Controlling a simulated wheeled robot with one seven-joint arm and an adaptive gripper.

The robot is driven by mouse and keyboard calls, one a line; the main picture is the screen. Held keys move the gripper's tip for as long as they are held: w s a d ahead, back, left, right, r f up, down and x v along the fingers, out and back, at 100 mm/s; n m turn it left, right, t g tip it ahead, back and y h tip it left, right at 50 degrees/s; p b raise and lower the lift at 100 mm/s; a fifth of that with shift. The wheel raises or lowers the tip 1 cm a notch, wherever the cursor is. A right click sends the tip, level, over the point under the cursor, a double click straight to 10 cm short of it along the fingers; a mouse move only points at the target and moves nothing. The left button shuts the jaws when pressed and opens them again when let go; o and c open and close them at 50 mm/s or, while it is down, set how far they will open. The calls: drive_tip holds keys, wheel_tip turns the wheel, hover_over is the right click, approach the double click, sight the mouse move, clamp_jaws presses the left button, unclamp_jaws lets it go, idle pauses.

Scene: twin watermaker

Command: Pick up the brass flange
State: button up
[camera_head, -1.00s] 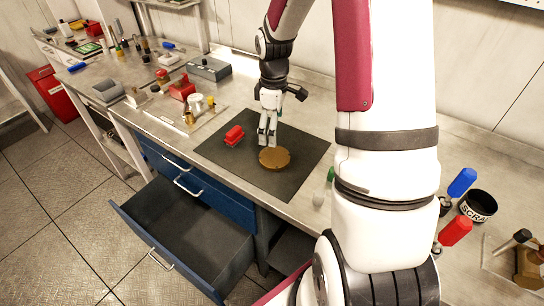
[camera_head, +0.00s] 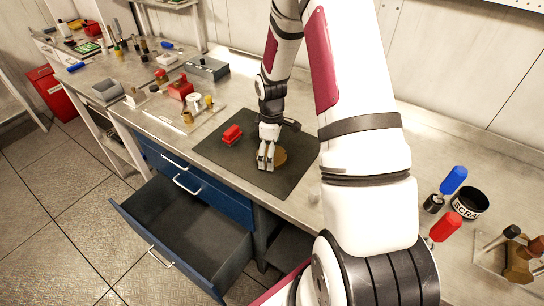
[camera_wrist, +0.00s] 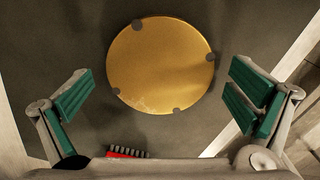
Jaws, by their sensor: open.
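The brass flange (camera_head: 281,156) is a flat round gold disc with several dark holes near its rim. It lies on the dark mat (camera_head: 212,151) and is partly hidden by my gripper in the head view. My gripper (camera_head: 265,165) is above the mat at the flange's left front side. In the wrist view the whole flange (camera_wrist: 161,65) shows ahead of my open gripper (camera_wrist: 162,100). The green-padded fingers stand wide to either side, and nothing is between them. I cannot tell the exact height of the fingers over the mat.
A red brush (camera_head: 232,133) lies on the mat left of the flange; its bristles (camera_wrist: 127,152) show in the wrist view. A fixture plate (camera_head: 172,121) with small parts is further left. An open blue drawer (camera_head: 185,235) juts out below the bench. Screwdrivers and a scrap cup (camera_head: 468,203) stand at right.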

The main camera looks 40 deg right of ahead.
drive_tip(key=shift+c, duration=0.6)
drive_tip(key=c, duration=1.8)
drive_tip(key=shift+w+r, duration=0.1)
drive_tip(key=shift+r, duration=0.1)
